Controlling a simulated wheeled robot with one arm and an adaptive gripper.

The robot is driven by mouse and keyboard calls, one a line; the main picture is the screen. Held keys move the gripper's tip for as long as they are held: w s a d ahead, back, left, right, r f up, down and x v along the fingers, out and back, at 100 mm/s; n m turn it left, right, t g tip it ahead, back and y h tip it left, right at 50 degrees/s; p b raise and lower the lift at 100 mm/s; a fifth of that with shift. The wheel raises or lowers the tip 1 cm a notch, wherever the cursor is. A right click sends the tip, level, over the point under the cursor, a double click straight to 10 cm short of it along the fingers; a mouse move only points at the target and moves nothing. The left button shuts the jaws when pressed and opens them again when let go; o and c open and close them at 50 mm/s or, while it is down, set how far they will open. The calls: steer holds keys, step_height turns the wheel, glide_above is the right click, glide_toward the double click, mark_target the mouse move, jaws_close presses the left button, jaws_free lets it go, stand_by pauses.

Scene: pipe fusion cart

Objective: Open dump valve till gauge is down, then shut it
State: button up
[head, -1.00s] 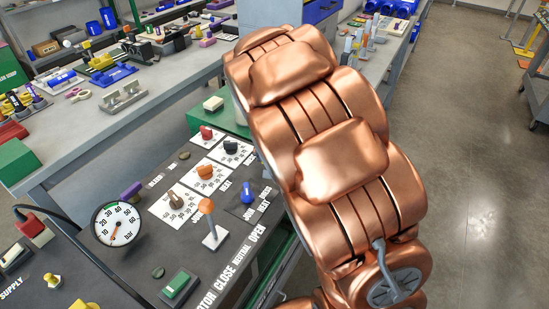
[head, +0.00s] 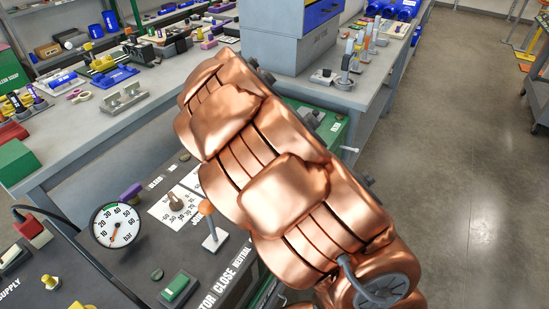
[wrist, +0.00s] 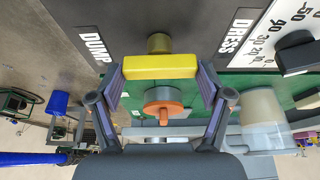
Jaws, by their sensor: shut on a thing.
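The yellow dump valve handle (wrist: 160,66) shows in the wrist view beside the DUMP label, on a brass-coloured stem. It lies crosswise in the picture. My gripper (wrist: 160,82) has one finger at each end of the handle and is shut on it. In the head view my copper arm covers the dump valve and the gripper. The round white gauge (head: 116,225) stands at the left of the dark panel. Its red needle points down and slightly left, near the low end of the scale; the exact reading is too small to tell.
An orange-tipped lever (head: 210,227), a green button (head: 178,287) and a yellow knob (head: 50,282) are on the panel. A grey round part with an orange piece (wrist: 163,108) appears beyond the handle. Bare floor (head: 460,170) lies right of the arm.

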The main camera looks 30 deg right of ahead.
steer(key=o, duration=1.1)
steer(key=shift+r, duration=0.15)
steer(key=v, duration=1.1)
steer(key=shift+a+r, duration=0.2)
steer(key=shift+r, duration=0.1)
steer(key=shift+s, duration=0.15)
steer(key=s+a+r+n+g+y+p, duration=0.1)
steer(key=s+a+n+p, duration=0.1)
steer(key=s, duration=0.8)
steer(key=s+a+n+g+y+p, duration=0.1)
steer(key=s+n, duration=0.4)
steer(key=s, duration=0.6)
steer(key=s+a+r+n+g+y+p, duration=0.1)
steer(key=s+a+n+g+p, duration=0.1)
steer(key=s, duration=0.9)
steer(key=shift+s+a+r+n+y+p, duration=0.2)
steer(key=shift+a+r+n+y+p, duration=0.15)
steer(key=shift+a+n+p, duration=0.45)
